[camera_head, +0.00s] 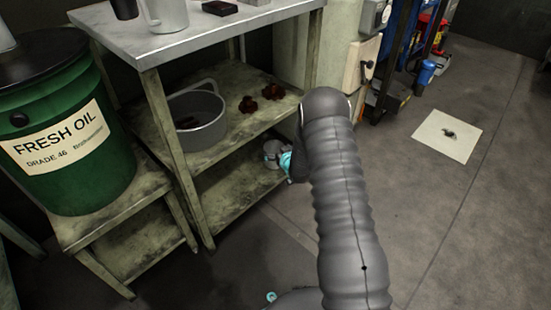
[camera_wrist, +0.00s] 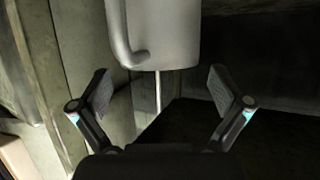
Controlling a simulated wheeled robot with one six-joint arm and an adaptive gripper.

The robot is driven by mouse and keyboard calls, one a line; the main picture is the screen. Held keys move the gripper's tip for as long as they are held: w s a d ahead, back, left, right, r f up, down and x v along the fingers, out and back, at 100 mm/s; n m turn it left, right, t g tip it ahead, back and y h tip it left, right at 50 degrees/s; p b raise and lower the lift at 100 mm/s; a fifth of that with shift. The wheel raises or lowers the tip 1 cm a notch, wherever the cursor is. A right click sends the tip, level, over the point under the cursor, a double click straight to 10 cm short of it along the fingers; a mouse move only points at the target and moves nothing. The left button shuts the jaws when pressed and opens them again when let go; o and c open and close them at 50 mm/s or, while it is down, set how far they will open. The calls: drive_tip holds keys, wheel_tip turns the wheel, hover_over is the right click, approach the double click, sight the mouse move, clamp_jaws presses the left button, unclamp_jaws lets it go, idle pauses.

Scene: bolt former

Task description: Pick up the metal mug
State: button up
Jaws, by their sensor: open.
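A smooth grey metal mug (camera_wrist: 170,32) with a curved handle fills the top middle of the wrist view; its upper part is cut off by the frame. My gripper (camera_wrist: 159,72) is open, its two fingers apart on either side just below the mug in the picture, with nothing between the pads that I can see gripped. In the head view a small light metal object (camera_head: 273,150), seemingly this mug, shows at the lower shelf beside my wrist. Another light grey mug-like vessel (camera_head: 168,14) stands on the bench top.
The shelf unit (camera_head: 150,100) has posts and a middle shelf close to my arm. A large pot (camera_head: 196,118) and rusty parts (camera_head: 262,97) sit on that shelf. A green oil drum (camera_head: 60,125) stands at left. Floor at right is open around a pale sheet (camera_head: 446,136).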

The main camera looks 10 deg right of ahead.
sight(271, 144)
drive_tip(key=x, duration=0.4)
drive_tip(key=shift+f, duration=0.15)
drive_tip(key=c, duration=1.4)
